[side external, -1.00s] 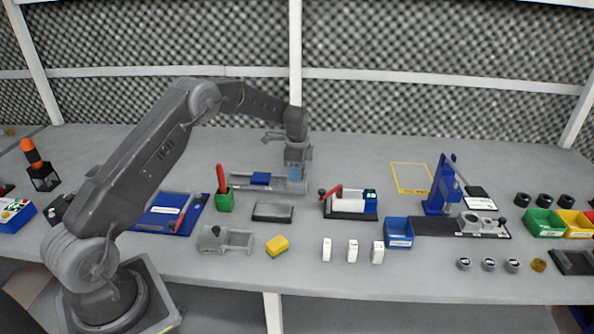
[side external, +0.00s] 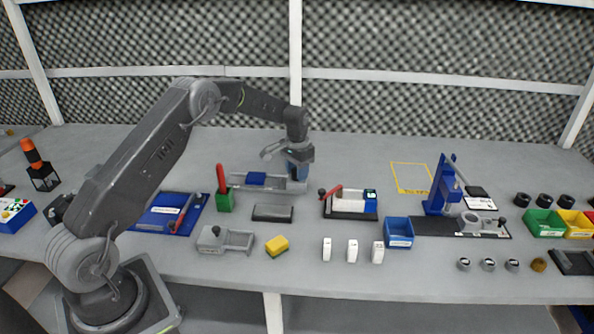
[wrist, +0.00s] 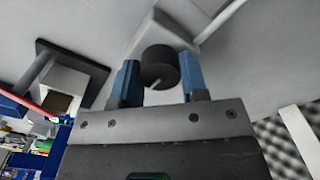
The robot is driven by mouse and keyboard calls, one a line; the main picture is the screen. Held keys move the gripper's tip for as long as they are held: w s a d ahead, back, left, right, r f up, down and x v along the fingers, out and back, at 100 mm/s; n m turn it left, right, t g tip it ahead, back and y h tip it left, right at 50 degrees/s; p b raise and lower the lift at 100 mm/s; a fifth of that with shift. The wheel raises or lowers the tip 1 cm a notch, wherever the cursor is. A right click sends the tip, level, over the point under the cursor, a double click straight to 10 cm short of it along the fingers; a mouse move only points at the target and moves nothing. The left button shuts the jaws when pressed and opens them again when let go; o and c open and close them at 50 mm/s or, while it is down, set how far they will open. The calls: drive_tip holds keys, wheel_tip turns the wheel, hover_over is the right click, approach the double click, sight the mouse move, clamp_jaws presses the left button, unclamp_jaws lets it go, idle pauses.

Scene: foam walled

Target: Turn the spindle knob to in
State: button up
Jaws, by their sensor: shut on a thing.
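The spindle knob (wrist: 160,68) is a dark round cap with a white pointer line, seen in the wrist view at the end of a grey fixture. My gripper (wrist: 159,82) has its blue fingers on either side of the knob and is shut on it. In the side view my gripper (side external: 299,176) points down at the right end of a grey slide fixture (side external: 275,189) and hides the knob. A blue block (side external: 257,179) sits on the left part of this fixture.
A green holder with a red handle (side external: 224,199) stands left of the fixture. A dark grey block (side external: 272,213) lies in front.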

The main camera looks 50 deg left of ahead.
drive_tip(key=n, duration=0.4)
drive_tip(key=shift+n, duration=0.3)
drive_tip(key=n, duration=0.4)
drive_tip(key=shift+n, duration=0.3)
drive_tip(key=n, duration=0.4)
drive_tip(key=shift+n, duration=0.3)
drive_tip(key=n, duration=1.3)
drive_tip(key=shift+n, duration=0.3)
drive_tip(key=n, duration=0.4)
drive_tip(key=shift+n, duration=2.1)
